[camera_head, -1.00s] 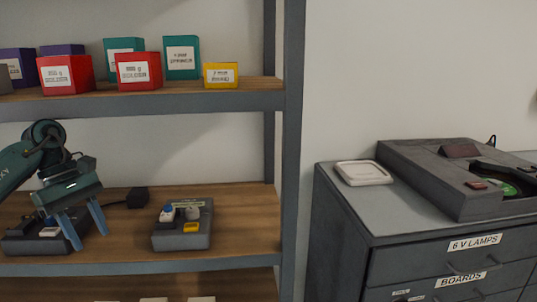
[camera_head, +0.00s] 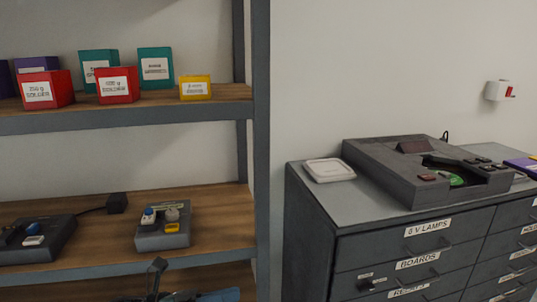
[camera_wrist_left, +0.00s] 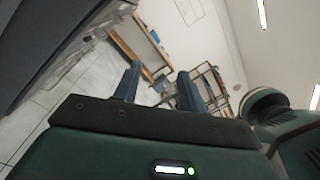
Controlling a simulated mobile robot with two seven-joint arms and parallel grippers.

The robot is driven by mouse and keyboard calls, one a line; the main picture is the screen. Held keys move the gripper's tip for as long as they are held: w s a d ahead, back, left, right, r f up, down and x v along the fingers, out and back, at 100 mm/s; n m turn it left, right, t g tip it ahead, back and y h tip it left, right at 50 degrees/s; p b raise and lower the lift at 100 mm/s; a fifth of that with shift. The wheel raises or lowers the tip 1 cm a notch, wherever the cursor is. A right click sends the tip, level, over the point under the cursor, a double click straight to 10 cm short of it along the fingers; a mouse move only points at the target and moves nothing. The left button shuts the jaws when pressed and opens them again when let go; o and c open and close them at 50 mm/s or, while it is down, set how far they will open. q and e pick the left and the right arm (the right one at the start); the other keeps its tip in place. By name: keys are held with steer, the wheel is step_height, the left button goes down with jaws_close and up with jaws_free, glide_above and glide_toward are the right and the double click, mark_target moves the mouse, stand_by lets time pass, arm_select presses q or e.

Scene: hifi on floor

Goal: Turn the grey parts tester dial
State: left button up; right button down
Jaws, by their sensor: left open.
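A small grey box (camera_head: 163,238) on the wooden shelf carries a blue-capped knob (camera_head: 148,217), a grey-white round dial (camera_head: 171,214) and a yellow button (camera_head: 172,228). A second dark grey box (camera_head: 37,245) with a blue part and a white button stands to its left. I cannot read which is named parts tester. Part of my left arm shows low in the head view, below the small grey box and apart from it. In the left wrist view my left gripper (camera_wrist_left: 157,88) is open, with nothing between its fingers. My right gripper is not in view.
Boxes in red (camera_head: 117,86), teal, purple and yellow line the upper shelf. The shelf's grey upright (camera_head: 261,150) stands right of the small box. Further right, a drawer cabinet (camera_head: 320,215) bears a white tray (camera_head: 329,170) and a large grey device (camera_head: 385,170).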

arm_select(q)
steer(key=s+a+f+m+t+y+p, duration=0.1)
steer(key=s+f+m+y, duration=0.6)
steer(key=m, duration=0.9)
steer(key=s+a+f+m+t+y+p, duration=0.2)
steer(key=s+f+m+y, duration=0.6)
steer(key=m, duration=0.8)
step_height(320, 180, down, 4)
steer(key=s+a+t, duration=0.1)
steer(key=a+t, duration=0.1)
steer(key=t, duration=0.1)
steer(key=shift+s+a+r+y, duration=0.2)
steer(key=shift+s+a+y, duration=0.1)
steer(key=shift+s+a, duration=0.1)
